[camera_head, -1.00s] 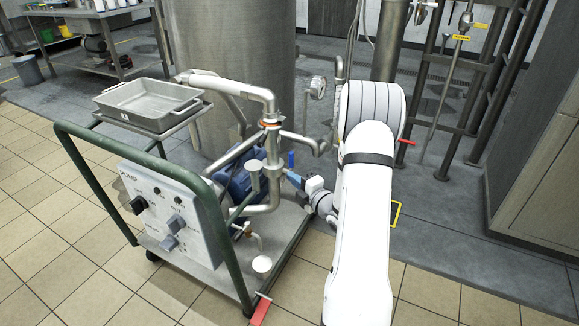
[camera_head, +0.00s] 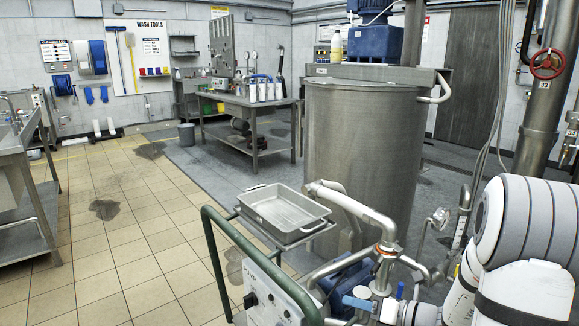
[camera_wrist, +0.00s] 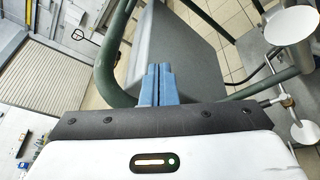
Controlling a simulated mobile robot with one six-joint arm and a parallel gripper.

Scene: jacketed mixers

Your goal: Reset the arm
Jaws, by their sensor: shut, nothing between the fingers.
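My gripper (camera_wrist: 158,84) shows in the wrist view with its two blue fingers together and nothing between them. The grey back of the pump cart's panel (camera_wrist: 175,60) and its green tube frame (camera_wrist: 108,60) lie beyond the fingers. In the head view my white arm comes in at the lower right, bent beside the cart's pipework. A small blue part of my gripper (camera_head: 357,303) shows low by the pipes; its tips are hard to make out there.
The pump cart's green rail (camera_head: 262,262) and a grey tray (camera_head: 283,210) stand close to the arm. A large steel tank (camera_head: 362,150) is behind. A red handwheel valve (camera_head: 546,64) is at the right. The tiled floor (camera_head: 120,210) at left is open.

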